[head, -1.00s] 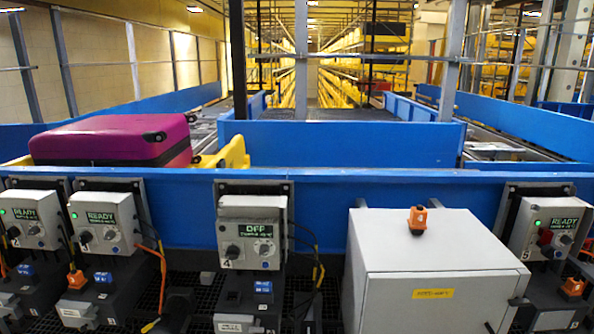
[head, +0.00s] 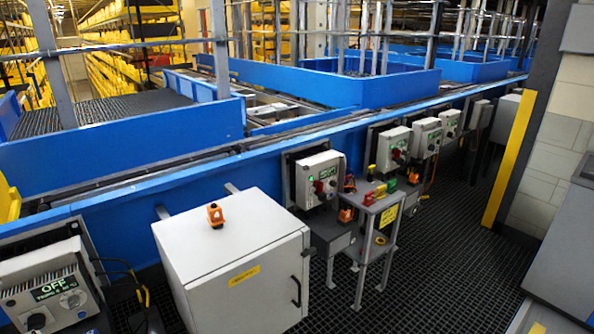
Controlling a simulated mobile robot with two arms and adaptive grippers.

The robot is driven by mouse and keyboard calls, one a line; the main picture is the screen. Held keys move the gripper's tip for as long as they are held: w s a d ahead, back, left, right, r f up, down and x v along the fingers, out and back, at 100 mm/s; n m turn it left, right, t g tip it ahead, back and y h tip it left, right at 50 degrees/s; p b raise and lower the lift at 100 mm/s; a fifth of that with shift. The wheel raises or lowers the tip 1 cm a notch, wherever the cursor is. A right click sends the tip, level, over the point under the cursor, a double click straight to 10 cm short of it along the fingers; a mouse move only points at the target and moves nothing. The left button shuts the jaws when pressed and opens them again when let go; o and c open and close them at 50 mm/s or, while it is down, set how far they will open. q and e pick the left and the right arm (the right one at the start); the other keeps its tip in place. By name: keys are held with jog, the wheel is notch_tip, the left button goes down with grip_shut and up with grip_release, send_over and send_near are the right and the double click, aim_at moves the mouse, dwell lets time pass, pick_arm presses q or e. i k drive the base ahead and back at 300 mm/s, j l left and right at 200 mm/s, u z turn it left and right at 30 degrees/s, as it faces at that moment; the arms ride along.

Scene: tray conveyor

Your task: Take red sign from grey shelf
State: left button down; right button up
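A small grey shelf (head: 376,207) stands on the floor grating right of the middle in the head view. Several small coloured things lie on its top, among them a red one (head: 369,198), a yellow one (head: 380,191) and a green one (head: 391,185). The red one is at the near left end of the row. It is too small to tell whether it is a sign. A yellow label (head: 388,216) is on the shelf's side. Neither of my grippers is in view.
A white cabinet (head: 235,262) with an orange device (head: 215,215) on top stands left of the shelf. Control boxes (head: 320,179) line the blue conveyor wall (head: 120,208). Dark grating (head: 440,265) is clear right of the shelf. A yellow-edged pillar (head: 510,158) stands at right.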

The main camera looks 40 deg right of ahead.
aim_at(369, 202)
jog(key=z, duration=1.45)
